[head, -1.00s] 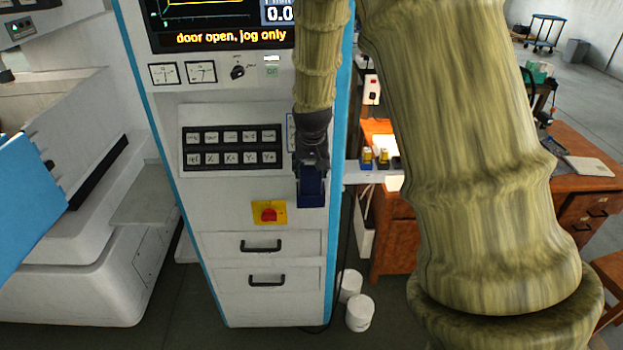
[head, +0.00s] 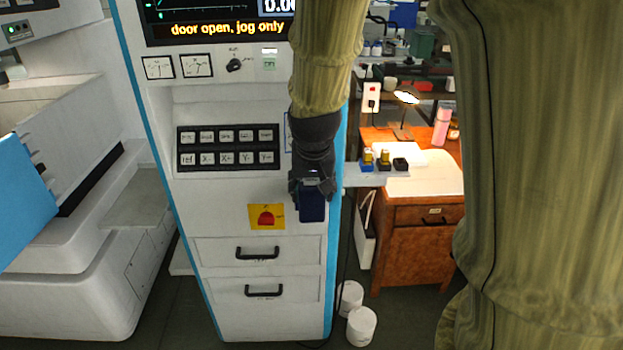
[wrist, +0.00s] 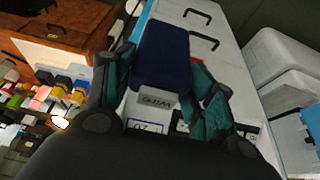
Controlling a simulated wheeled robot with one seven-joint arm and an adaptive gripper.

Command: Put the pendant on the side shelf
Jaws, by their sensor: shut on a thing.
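The pendant is a dark blue block (head: 312,208) held at the end of my gripper (head: 311,183), in front of the white cabinet's right part. In the wrist view the pendant (wrist: 162,57) sits between the teal fingertips of my gripper (wrist: 158,90), which is shut on it. The side shelf (head: 376,181) is a narrow white ledge on the cabinet's right side, to the right of my gripper. Small blue and black blocks, some with yellow tops, stand on it. The pendant's lower side is hidden by the gripper in the wrist view.
The white control cabinet (head: 215,215) has a keypad (head: 228,147), a red stop button (head: 266,216) and drawer handles. A wooden desk (head: 415,250) with a lit lamp (head: 406,98) stands beyond the shelf. White tubs (head: 361,326) stand on the floor.

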